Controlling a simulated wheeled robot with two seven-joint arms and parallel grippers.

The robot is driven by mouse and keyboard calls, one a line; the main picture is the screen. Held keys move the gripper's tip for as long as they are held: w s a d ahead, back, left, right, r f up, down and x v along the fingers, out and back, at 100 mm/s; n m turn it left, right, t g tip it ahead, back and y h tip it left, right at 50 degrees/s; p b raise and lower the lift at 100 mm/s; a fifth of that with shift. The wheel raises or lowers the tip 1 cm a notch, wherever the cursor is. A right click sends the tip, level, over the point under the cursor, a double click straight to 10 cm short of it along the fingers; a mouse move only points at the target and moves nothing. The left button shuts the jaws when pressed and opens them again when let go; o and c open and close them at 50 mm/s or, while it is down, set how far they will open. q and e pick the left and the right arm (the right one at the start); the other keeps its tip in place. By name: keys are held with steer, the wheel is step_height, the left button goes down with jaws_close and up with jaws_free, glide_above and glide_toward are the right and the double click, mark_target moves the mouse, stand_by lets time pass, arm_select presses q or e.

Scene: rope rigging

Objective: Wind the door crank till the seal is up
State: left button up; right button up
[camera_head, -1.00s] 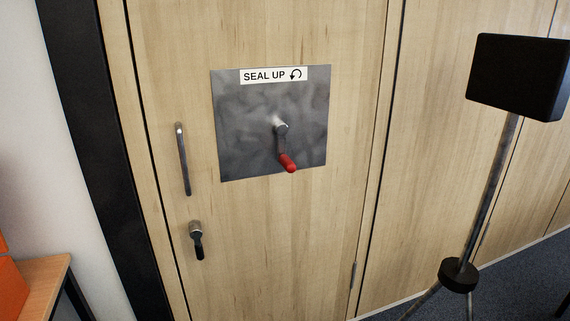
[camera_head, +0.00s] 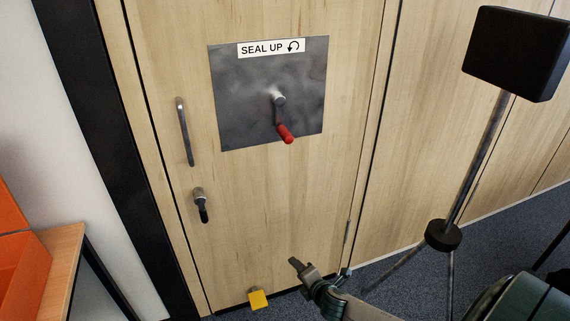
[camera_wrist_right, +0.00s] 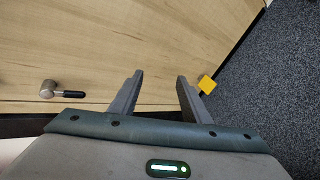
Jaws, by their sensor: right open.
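The door crank (camera_head: 281,118) sits on a grey metal plate (camera_head: 240,110) on the wooden door (camera_head: 290,210). Its arm hangs downward and ends in a red handle (camera_head: 286,134). A white label (camera_head: 270,47) on the plate reads "SEAL UP" with a curved arrow. My right gripper (camera_head: 294,262) is low in front of the door, well below the crank and not touching it. In the right wrist view its two fingers (camera_wrist_right: 157,92) are apart with nothing between them. My left gripper is not in view.
A vertical pull handle (camera_head: 185,132) and a lever handle (camera_head: 201,205) are on the door's left side. A yellow block (camera_head: 258,299) is at the door's bottom. A black box on a stand (camera_head: 510,52) stands at right. An orange bin (camera_head: 25,265) on a wooden table is at left.

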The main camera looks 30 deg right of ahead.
steer(key=w+d+r+n+t+h+p, duration=0.1)
steer(key=w+d+r+n+p, duration=0.15)
steer(key=r, duration=0.65)
steer(key=w+d+r+n+t+h+p, duration=0.1)
steer(key=w+r+n+t, duration=0.15)
steer(key=r, duration=0.75)
steer(key=n+t+p, duration=0.2)
steer(key=n, duration=0.4)
glide_toward(283, 131)
steer(key=s+f, duration=0.2)
steer(key=s, duration=0.3)
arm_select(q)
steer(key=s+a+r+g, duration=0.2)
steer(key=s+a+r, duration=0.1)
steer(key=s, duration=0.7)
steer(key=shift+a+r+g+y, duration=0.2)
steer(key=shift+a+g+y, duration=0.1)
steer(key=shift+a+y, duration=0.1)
arm_select(e)
steer(key=shift+s+a+r+h, duration=0.1)
steer(key=shift+a+r+h, duration=0.1)
steer(key=shift+a+h, duration=0.1)
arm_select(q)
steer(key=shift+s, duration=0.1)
